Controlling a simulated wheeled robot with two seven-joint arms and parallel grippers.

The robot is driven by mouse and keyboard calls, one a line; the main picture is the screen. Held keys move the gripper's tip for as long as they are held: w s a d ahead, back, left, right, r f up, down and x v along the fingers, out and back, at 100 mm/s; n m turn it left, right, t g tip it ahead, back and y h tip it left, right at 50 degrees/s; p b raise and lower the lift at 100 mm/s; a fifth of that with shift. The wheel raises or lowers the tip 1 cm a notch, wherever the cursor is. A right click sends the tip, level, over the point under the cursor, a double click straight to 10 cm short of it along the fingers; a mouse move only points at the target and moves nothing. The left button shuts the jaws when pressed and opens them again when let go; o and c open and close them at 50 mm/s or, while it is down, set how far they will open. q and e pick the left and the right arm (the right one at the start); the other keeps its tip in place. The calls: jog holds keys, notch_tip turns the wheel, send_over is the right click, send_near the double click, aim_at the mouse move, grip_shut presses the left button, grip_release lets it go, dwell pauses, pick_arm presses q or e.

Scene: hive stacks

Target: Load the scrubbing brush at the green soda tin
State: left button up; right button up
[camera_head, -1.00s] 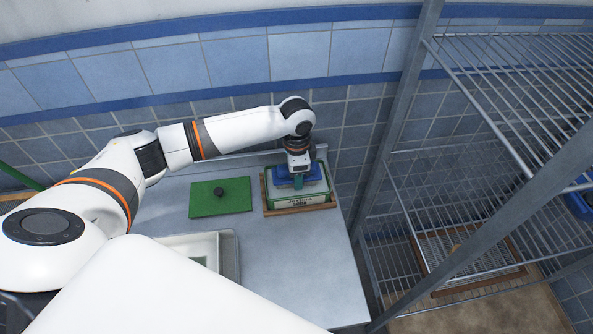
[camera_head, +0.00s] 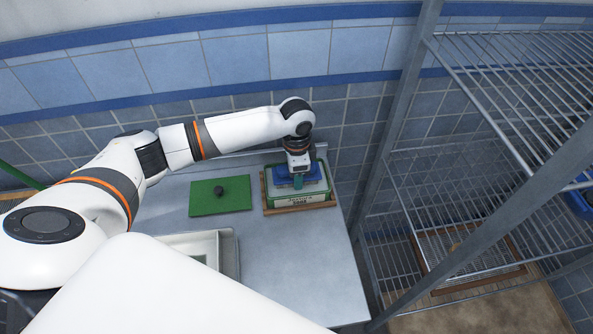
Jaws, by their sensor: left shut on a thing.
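The green soda tin (camera_head: 297,199), a low box with a green rim and a pale label on its front, stands in a wooden tray (camera_head: 330,204) at the back right of the counter. My left gripper (camera_head: 298,177) points down over the tin's opening. It is shut on the scrubbing brush (camera_head: 298,183), of which a small teal part shows below the fingers. Blue (camera_head: 314,171) shows around the fingers inside the rim; I cannot tell what it belongs to. The gripper hides much of the tin's inside, and whether the brush touches the bottom is unclear.
A green lid (camera_head: 235,197) with a dark knob lies flat left of the tin. A pale basin (camera_head: 231,250) is nearer, partly behind my arm. The grey counter (camera_head: 285,258) is clear in front of the tin. A wire rack (camera_head: 398,150) stands close on the right.

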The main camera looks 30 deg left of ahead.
pick_arm(q)
jog(key=shift+p, duration=0.3)
dwell(0.7)
jog(key=shift+s+f, duration=0.1)
dwell(1.2)
notch_tip(320, 180, up, 8)
jog(key=p, duration=0.9)
dwell(0.5)
